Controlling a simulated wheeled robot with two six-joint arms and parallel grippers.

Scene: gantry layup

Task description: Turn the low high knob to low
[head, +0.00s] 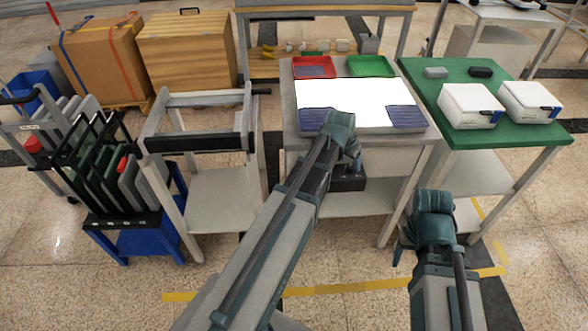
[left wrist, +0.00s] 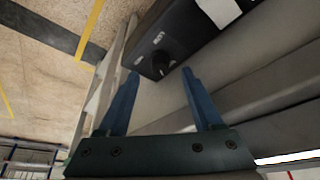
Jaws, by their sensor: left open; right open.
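The low high knob (left wrist: 163,63) is a round black knob on the face of a black control box (left wrist: 185,32) in the left wrist view. White lettering that appears to read LOW stands beside it; I cannot tell the knob's setting. My left gripper (left wrist: 160,74) is open, its two blue fingers apart, with the knob just beyond and between the tips, no contact visible. In the head view, the box (head: 348,184) is under the front of the light table, and my left gripper (head: 354,160) is just above it, partly hidden. My right gripper (head: 398,254) hangs low at right, away from the box.
The light table (head: 432,131) carries a bright white panel, a red tray (head: 314,67), a green tray (head: 366,68) and dark blue sheets. A green table (head: 440,95) with white boxes stands at right. A grey frame stand (head: 215,205) and blue rack (head: 140,245) stand at left.

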